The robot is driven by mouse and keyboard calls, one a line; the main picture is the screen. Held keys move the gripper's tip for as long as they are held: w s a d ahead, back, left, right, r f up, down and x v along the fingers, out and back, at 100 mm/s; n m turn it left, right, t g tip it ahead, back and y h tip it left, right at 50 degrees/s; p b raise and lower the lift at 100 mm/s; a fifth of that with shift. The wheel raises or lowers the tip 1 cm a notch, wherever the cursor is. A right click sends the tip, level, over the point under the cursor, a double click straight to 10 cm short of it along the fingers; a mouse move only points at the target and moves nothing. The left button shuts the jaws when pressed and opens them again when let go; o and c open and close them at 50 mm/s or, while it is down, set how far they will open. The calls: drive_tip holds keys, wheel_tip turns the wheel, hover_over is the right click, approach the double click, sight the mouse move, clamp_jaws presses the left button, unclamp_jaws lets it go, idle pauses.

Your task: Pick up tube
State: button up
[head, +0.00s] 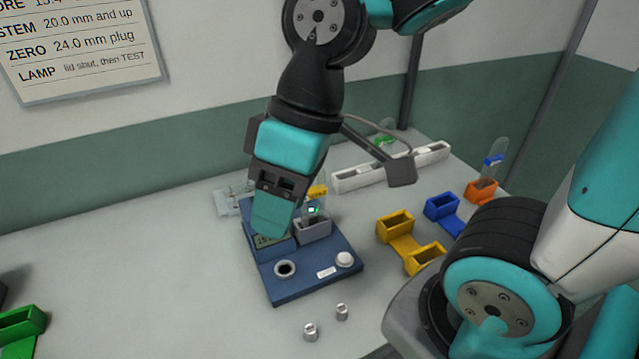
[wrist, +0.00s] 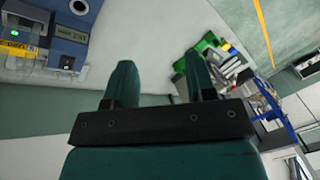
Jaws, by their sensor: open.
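A clear tube with a blue band (head: 494,161) stands upright in an orange holder (head: 480,191) at the right back of the table. Another clear tube with a green band (head: 385,138) shows at the back, partly hidden. My gripper (head: 272,212) hangs in front of the blue device (head: 310,283) in the head view. In the wrist view its fingers (wrist: 161,82) are apart with nothing between them.
Yellow holders (head: 411,240), a blue holder (head: 442,210) and a white rack (head: 390,168) stand right of the device. Two small metal plugs (head: 311,332) lie in front. A green holder (head: 22,322) is at the far left. The table's left middle is clear.

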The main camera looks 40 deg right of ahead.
drive_tip(key=w+d+r+n+p, duration=0.2)
drive_tip(key=w+d+n, duration=0.3)
drive_tip(key=w+d, duration=1.35)
drive_tip(key=shift+n+t, duration=0.3)
drive_tip(key=shift+n, duration=0.1)
drive_tip(key=f, duration=0.3)
drive_tip(key=a+f+p, duration=0.1)
drive_tip(key=f, duration=0.3)
drive_tip(key=s+f+p, duration=0.1)
drive_tip(key=f, duration=0.2)
drive_tip(key=shift+s+a+f, duration=0.1)
drive_tip(key=shift+a+f, duration=0.2)
drive_tip(key=shift+f, duration=0.1)
drive_tip(key=shift+p+x, duration=1.5)
drive_tip(key=shift+x, duration=1.5)
drive_tip(key=shift+s, duration=0.15)
drive_tip(key=shift+c, duration=0.5)
clamp_jaws()
